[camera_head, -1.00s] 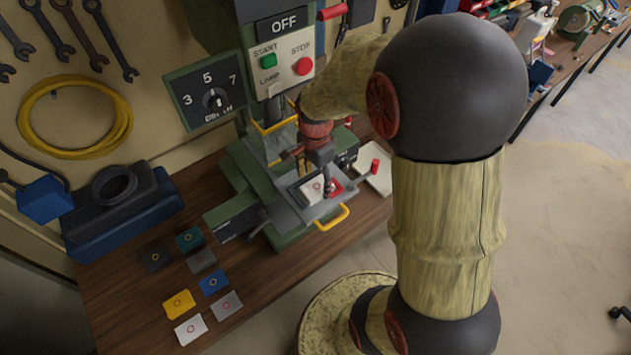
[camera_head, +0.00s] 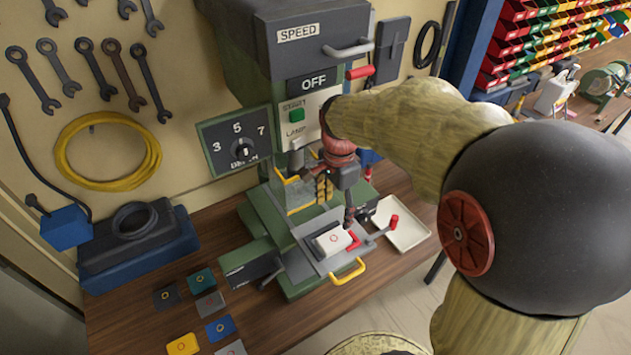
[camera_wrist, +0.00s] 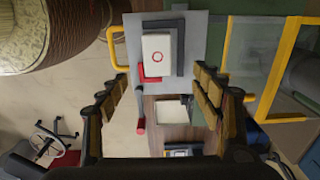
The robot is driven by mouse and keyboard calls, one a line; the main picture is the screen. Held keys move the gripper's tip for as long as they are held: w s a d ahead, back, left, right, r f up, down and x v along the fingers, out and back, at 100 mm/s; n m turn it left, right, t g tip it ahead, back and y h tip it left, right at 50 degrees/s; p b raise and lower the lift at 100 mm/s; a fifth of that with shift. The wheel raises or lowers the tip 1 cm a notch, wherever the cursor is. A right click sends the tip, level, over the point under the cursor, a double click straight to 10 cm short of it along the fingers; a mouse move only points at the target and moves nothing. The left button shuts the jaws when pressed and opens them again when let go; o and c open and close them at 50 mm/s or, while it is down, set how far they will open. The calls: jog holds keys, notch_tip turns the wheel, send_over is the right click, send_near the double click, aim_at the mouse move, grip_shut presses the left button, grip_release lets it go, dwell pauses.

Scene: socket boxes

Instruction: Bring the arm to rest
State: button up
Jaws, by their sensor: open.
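My gripper (camera_head: 338,193) is in front of the green drill press, just above and beside its grey work table. In the wrist view my gripper (camera_wrist: 158,88) has its two fingers wide apart with nothing between them but the view of things beyond. A white box with a red ring (camera_head: 330,241) sits on the work table, against a red-handled clamp (camera_head: 352,243). The box also shows in the wrist view (camera_wrist: 159,45), apart from the fingers. My arm reaches in from the right of the head view.
The drill press (camera_head: 285,50) reads OFF, with a yellow-framed guard (camera_wrist: 252,55) close to my gripper. A white tray (camera_head: 408,232) lies right of the press. Several coloured cards with rings (camera_head: 220,327) lie on the bench at the left.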

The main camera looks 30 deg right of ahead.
jog(key=s+a+f+n+t+b, duration=0.5)
jog(key=s+a+n+b, duration=0.7)
jog(key=n+b, duration=0.5)
jog(key=shift+f+n+t, duration=0.3)
jog(key=shift+f, duration=0.55)
